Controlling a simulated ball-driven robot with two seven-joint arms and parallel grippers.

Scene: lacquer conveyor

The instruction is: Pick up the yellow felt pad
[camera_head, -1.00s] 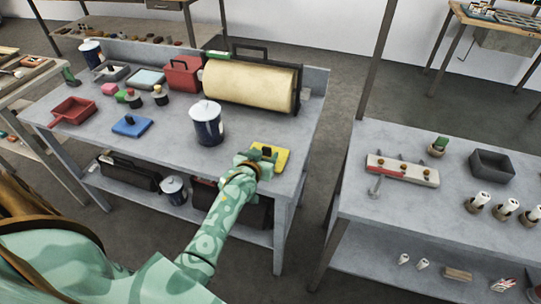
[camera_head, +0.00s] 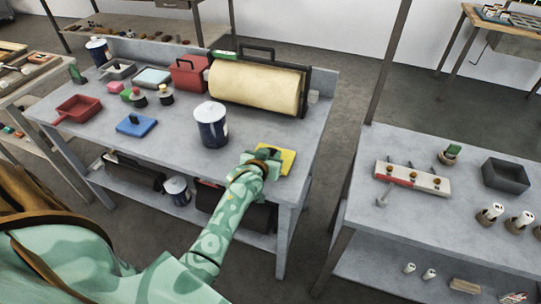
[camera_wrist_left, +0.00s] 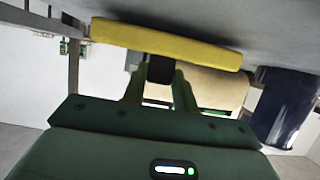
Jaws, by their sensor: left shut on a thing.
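The yellow felt pad (camera_head: 286,158) is a flat yellow block at the front right corner area of the grey table. My left gripper (camera_head: 264,162) is over it and hides its left part in the head view. In the left wrist view the yellow pad (camera_wrist_left: 170,45) spans the upper middle, close to the grey table surface. The fingers of my left gripper (camera_wrist_left: 160,85) are shut on the pad's black grip (camera_wrist_left: 160,69). I cannot tell whether the pad touches the table. My right gripper is not in view.
A dark blue can (camera_head: 211,127) stands just behind and left of the pad. A blue pad (camera_head: 136,125) lies further left, and a large cream roll (camera_head: 255,87) stands at the back. A gap separates this table from the right-hand table (camera_head: 400,225).

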